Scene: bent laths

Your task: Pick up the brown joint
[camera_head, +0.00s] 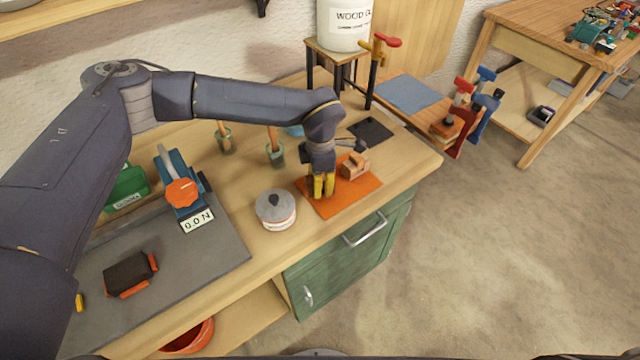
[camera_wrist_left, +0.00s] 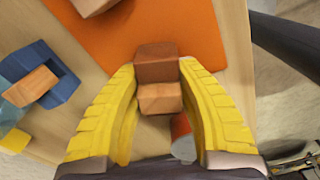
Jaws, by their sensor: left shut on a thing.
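My left gripper (camera_head: 320,190) has its yellow fingers down over the front left part of the orange mat (camera_head: 345,199). In the left wrist view the yellow fingers (camera_wrist_left: 160,95) are shut on the brown joint (camera_wrist_left: 158,66), a brown wooden piece made of two stepped blocks. In the head view I cannot make out the brown joint behind the fingers. I cannot tell whether it still touches the mat. My right gripper is not in view.
A lighter wooden joint (camera_head: 354,166) sits on the mat just right of the gripper. A lidded round jar (camera_head: 275,209) stands to the left. A black pad (camera_head: 370,131) lies behind. The bench's front edge is close to the mat.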

